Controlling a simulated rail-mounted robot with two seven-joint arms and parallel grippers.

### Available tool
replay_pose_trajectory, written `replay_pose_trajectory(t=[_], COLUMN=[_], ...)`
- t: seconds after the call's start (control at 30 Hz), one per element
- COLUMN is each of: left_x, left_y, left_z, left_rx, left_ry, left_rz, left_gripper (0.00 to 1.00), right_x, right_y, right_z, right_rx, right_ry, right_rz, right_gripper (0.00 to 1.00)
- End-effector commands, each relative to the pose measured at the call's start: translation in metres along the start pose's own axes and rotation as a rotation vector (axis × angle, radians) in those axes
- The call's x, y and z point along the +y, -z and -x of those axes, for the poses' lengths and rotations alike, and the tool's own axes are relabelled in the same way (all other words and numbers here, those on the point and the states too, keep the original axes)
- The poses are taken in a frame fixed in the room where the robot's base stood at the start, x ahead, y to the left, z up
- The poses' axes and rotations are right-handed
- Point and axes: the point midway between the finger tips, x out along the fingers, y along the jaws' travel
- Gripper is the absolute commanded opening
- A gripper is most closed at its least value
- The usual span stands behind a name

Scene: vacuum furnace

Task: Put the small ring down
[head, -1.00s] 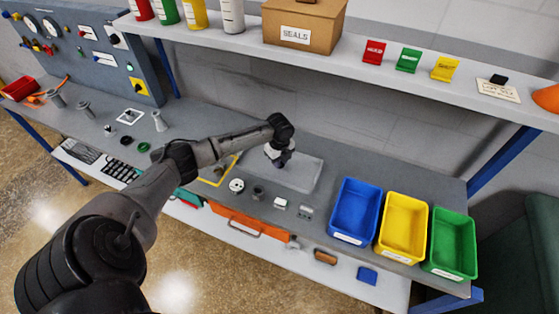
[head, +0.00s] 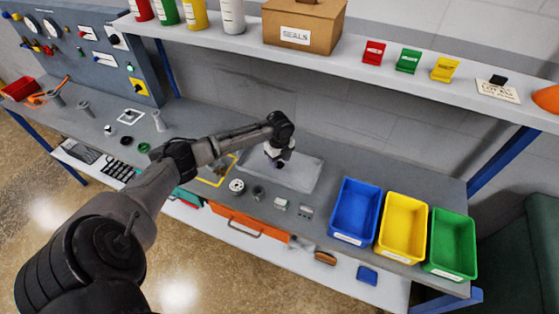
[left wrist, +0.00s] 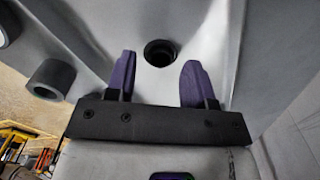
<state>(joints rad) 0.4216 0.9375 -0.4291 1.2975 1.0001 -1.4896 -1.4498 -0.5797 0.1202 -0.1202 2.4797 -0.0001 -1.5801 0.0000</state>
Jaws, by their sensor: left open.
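The small ring (left wrist: 160,53) is black and lies flat on the light grey mat (left wrist: 208,45) in the left wrist view. The ring is just beyond and between my left gripper's purple fingertips (left wrist: 159,68). The fingers stand apart, with nothing between them, and appear clear of the ring. In the head view, my left gripper (head: 277,158) is low over the mat (head: 306,176). The ring cannot be made out there, hidden by the gripper or too small. My right gripper is in neither view.
A dark hollow cylinder (left wrist: 50,78) stands beside the mat in the left wrist view. Blue (head: 354,207), yellow (head: 402,226) and green (head: 450,240) bins stand to the right. A black ring (head: 126,141) and a green ring (head: 143,147) lie to the left. A shelf (head: 340,62) runs above the bench.

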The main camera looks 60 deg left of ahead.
Motion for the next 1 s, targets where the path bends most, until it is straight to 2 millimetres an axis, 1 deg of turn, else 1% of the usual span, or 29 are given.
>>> replay_pose_trajectory(t=[0.03,0.3,0.5,0.7,1.0], left_x=[-0.001,-0.001,-0.001,-0.001,0.0], left_y=[-0.001,-0.001,0.0,0.0,0.0], left_z=[0.01,0.061,0.091,0.108,0.113], left_rx=[-0.002,-0.001,-0.001,0.0,0.001], left_ry=[0.004,0.004,0.003,0.002,0.0], left_rz=[0.0,0.0,-0.001,0.001,0.0], left_gripper=[0.48,0.48,0.48,0.48,0.48], right_x=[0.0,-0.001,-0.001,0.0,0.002], right_y=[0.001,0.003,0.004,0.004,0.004], right_z=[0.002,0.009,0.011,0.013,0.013], right_rx=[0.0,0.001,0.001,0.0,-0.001], right_ry=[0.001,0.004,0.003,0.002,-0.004], right_rz=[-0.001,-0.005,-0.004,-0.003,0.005], right_gripper=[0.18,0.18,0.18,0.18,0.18])
